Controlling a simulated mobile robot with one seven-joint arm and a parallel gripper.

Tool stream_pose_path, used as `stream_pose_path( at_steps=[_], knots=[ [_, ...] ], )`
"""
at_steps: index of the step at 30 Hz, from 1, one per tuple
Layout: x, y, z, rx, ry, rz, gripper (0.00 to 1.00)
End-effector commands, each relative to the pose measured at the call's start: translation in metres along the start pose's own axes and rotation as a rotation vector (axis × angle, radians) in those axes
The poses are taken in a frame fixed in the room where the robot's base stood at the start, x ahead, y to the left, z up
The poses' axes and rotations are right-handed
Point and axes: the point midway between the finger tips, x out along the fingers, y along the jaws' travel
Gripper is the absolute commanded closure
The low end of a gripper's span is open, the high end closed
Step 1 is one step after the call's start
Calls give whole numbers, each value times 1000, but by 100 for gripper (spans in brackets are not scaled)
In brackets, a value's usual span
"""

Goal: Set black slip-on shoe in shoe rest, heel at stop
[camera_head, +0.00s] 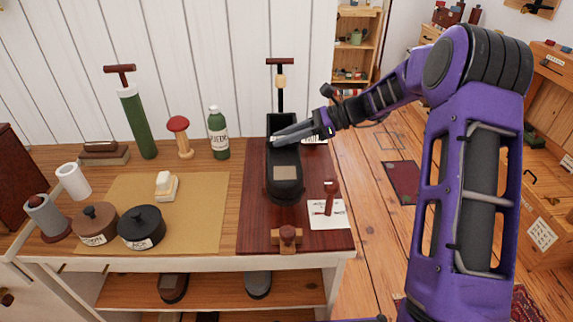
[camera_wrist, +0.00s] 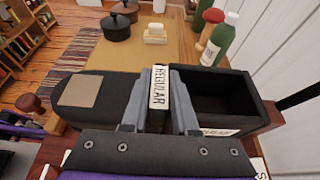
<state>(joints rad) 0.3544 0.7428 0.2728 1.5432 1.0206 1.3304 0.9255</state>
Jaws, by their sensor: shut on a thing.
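The black slip-on shoe (camera_head: 284,190) is over the dark red-brown board (camera_head: 255,222), toe toward the front and open heel end toward the wall. In the wrist view the shoe (camera_wrist: 107,83) has its tan-patched toe at left and its opening at right. My gripper (camera_head: 274,141) reaches in from the right. In the wrist view its fingers (camera_wrist: 158,108) are closed around the shoe's upper at a white strip marked REGULAR (camera_wrist: 158,88). An upright post with a T-handle (camera_head: 280,80) stands behind the heel. Whether the heel touches a stop, or the sole is seated, cannot be told.
A wooden block with a knob (camera_head: 287,238) is at the board's front edge. A white card with a red-handled tool (camera_head: 328,212) lies right of the shoe. A green bottle (camera_head: 218,135) and red-topped stand (camera_head: 180,138) are to the left. The tan mat (camera_head: 205,205) has free room.

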Motion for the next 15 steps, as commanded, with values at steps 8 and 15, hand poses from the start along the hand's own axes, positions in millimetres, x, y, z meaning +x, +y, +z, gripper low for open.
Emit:
stream_pose_path(
  at_steps=[8, 15],
  knots=[
    [14, 0, -33, 2, -1, 0, 100],
    [24, 0, -57, 0, -1, -1, 100]
  ],
)
